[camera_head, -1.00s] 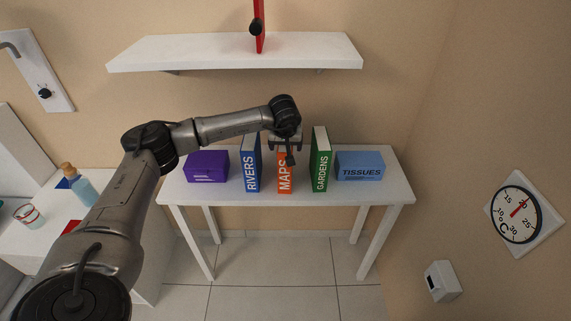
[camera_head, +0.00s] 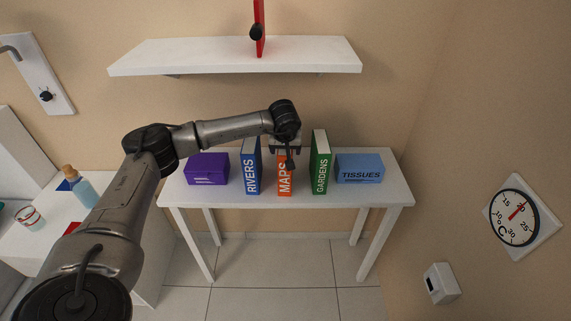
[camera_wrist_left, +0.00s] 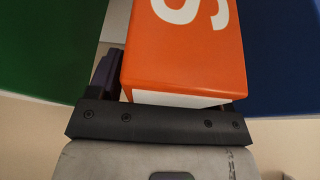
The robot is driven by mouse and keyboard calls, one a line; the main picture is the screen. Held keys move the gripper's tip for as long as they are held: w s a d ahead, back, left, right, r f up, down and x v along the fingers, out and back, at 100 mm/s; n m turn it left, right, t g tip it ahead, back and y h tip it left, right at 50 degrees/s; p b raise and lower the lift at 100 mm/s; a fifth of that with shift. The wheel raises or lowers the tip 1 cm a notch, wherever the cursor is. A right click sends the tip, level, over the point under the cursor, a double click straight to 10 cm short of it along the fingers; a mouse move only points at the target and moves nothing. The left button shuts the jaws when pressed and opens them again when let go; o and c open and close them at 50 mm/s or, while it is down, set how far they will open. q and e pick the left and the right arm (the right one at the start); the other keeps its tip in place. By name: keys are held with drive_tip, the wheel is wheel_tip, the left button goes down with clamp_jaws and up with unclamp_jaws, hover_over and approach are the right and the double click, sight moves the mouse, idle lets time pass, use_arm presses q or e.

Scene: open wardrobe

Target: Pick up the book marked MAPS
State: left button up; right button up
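The orange MAPS book (camera_head: 284,186) stands upright on the white table between the blue RIVERS book (camera_head: 251,168) and the green GARDENS book (camera_head: 320,165). My left gripper (camera_head: 290,160) is at its top, covering part of it in the head view. In the left wrist view the orange spine (camera_wrist_left: 190,50) and pale page edge fill the middle, close to the gripper's palm. One dark finger (camera_wrist_left: 105,75) shows beside the book, on the green book's side; the other finger is hidden. The gripper looks open around the book's top. My right gripper is not in view.
A purple box (camera_head: 207,169) and a blue TISSUES box (camera_head: 360,168) stand at the row's ends. A white shelf (camera_head: 200,58) with a red upright item (camera_head: 260,40) hangs above. Gaps beside the MAPS book are narrow. The table's (camera_head: 400,188) front strip is clear.

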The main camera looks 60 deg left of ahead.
use_arm(q)
clamp_jaws()
idle(0.5)
